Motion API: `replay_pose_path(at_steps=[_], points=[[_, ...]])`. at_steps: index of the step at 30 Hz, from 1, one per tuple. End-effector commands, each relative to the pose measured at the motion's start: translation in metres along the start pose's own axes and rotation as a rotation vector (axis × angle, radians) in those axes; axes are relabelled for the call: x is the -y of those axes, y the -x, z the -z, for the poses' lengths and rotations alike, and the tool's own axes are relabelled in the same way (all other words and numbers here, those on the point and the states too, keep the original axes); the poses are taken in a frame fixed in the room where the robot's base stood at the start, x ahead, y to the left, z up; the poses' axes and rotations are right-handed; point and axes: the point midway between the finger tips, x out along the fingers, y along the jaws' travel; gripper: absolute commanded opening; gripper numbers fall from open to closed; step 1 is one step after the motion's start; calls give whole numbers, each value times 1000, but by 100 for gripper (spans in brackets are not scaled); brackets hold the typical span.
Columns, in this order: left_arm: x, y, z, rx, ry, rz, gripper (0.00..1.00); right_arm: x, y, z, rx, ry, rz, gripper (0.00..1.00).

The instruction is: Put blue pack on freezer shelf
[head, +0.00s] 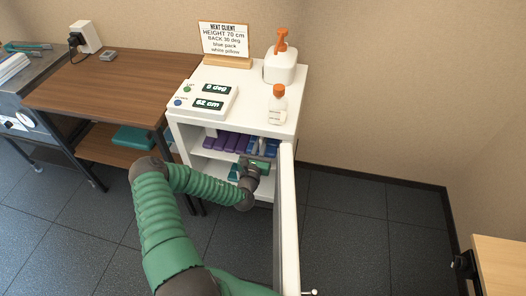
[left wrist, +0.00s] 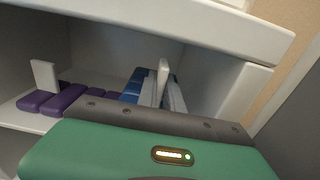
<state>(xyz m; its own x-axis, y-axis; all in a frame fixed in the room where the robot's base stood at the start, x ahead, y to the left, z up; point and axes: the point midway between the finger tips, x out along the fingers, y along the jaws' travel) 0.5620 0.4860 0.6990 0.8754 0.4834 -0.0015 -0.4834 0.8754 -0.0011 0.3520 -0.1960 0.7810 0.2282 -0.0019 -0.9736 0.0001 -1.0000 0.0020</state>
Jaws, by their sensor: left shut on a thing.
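The white freezer cabinet (head: 187,140) stands open in the head view, its door (head: 288,215) swung out towards me. Several purple packs (head: 226,141) lie on its upper shelf, also in the left wrist view (left wrist: 66,97). Blue packs (left wrist: 136,82) show farther right, beside a white upright divider (left wrist: 163,75). My left gripper (head: 262,160) is at the cabinet opening, reaching in near the upper shelf. It is shut on a pack, taken to be the blue pack; its fingertips and grip are mostly hidden. My right gripper is not in view.
Teal packs (head: 234,172) lie on the lower shelf. A brown table (head: 110,80) is at left. The open door edges close along my arm's right side.

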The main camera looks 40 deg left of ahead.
Motion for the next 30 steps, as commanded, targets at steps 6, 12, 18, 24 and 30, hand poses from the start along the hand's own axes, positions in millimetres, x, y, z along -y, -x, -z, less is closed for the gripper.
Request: replay_pose_path(at_steps=[6,12,18,24,30], points=[[0,-31,14,0,2,-1,0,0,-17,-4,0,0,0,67],[0,-31,33,1,1,-1,0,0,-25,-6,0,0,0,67],[0,-32,74,2,0,-1,0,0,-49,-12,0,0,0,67],[0,-34,69,2,-1,1,0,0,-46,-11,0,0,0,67],[0,-34,73,0,-1,2,17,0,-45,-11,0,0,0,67]])
